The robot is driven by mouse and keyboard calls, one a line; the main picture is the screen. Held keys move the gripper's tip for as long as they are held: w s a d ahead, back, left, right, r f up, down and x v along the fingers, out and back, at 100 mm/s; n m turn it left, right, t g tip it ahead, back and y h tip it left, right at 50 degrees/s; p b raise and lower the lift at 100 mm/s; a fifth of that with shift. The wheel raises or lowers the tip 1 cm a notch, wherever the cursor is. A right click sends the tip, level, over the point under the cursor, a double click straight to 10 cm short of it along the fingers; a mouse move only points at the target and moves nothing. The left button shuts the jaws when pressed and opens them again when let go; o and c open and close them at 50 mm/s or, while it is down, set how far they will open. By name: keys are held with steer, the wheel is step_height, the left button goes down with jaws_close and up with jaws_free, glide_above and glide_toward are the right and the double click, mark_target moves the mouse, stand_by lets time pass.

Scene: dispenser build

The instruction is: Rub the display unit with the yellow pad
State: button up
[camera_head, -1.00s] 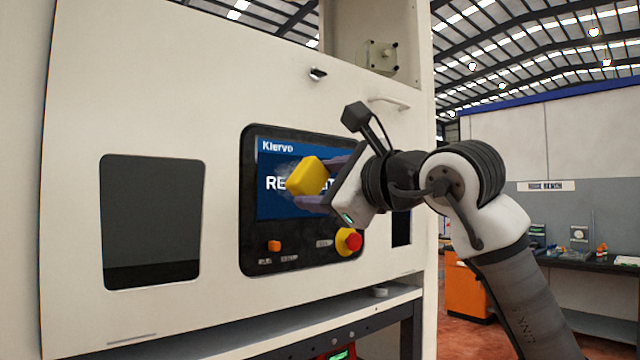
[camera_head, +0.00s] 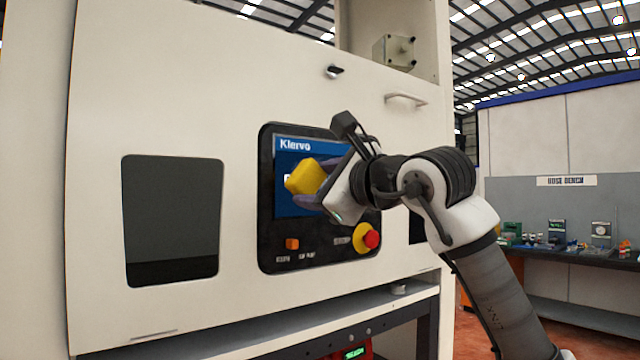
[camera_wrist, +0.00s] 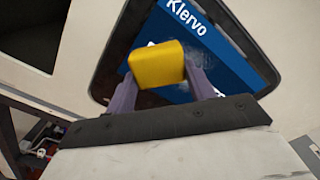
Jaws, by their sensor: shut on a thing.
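The display unit (camera_head: 268,230) is a black panel with a blue screen (camera_head: 288,145) reading "Klervo", set in the cream cabinet front. In the wrist view, the blue screen (camera_wrist: 230,75) is tilted, with pale greyish smears beside the pad. My gripper (camera_head: 312,184) is shut on the yellow pad (camera_head: 304,177), a rounded block between its purple fingers. The pad is in front of the screen's left part and hides some lettering. I cannot tell whether it touches the screen. In the wrist view the yellow pad (camera_wrist: 157,65) sits at the fingertips.
A red stop button (camera_head: 371,239) on a yellow collar and an orange switch (camera_head: 292,244) are below the screen. A dark window (camera_head: 172,215) is to the left. A door handle (camera_head: 406,99) sticks out above right. A bench (camera_head: 590,262) stands at far right.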

steer(key=shift+x, duration=1.05)
steer(key=shift+p, duration=0.3)
